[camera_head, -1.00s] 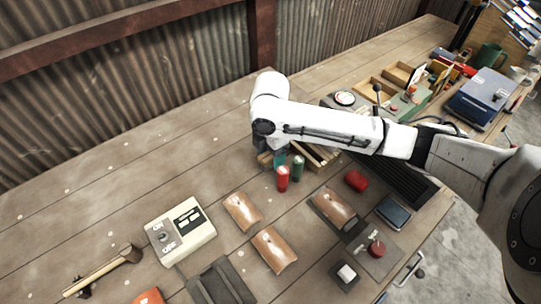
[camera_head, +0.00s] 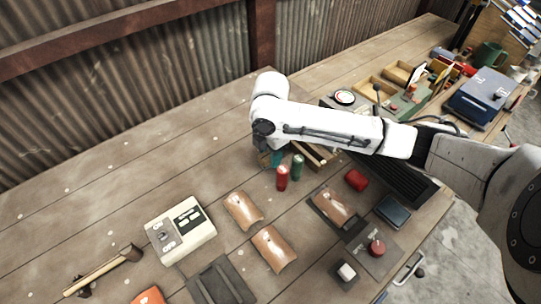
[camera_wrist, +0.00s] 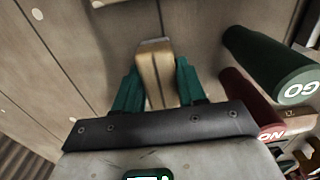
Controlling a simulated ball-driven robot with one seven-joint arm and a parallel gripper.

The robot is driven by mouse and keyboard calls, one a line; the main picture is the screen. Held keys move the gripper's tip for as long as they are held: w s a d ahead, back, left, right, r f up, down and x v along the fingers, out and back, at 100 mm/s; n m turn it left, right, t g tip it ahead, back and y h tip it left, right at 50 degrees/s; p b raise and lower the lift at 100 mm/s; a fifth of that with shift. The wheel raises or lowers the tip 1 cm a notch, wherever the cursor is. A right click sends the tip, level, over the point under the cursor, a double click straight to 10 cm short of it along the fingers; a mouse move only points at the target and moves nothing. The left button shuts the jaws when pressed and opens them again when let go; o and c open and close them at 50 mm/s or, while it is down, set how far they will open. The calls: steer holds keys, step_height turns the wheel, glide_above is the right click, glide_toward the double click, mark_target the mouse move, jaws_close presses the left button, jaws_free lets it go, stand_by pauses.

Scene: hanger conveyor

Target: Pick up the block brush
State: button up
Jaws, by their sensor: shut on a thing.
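My gripper (camera_wrist: 152,92) has two green fingers, shut on a tan wooden block, the block brush (camera_wrist: 154,66), in the wrist view. The block stands between the fingers and its end shows beyond them. I see no bristles, and I cannot tell whether it is clear of the table. In the head view my gripper (camera_head: 277,159) shows as a bit of teal below my white arm, which hides most of the brush.
A red cylinder (camera_head: 282,178) and a green cylinder (camera_head: 298,167) stand close to my gripper. Wooden slatted trays (camera_head: 318,153) lie behind my arm. Brown curved pieces (camera_head: 243,210) and a beige device (camera_head: 180,230) lie nearer.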

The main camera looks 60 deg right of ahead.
steer(key=shift+r, duration=0.1)
steer(key=shift+r+b, duration=0.35)
steer(key=shift+r, duration=0.3)
steer(key=s+a+r+p, duration=0.3)
steer(key=s+a+r, duration=0.4)
steer(key=s+r, duration=0.4)
steer(key=shift+s+a+r, duration=0.3)
steer(key=shift+s, duration=0.05)
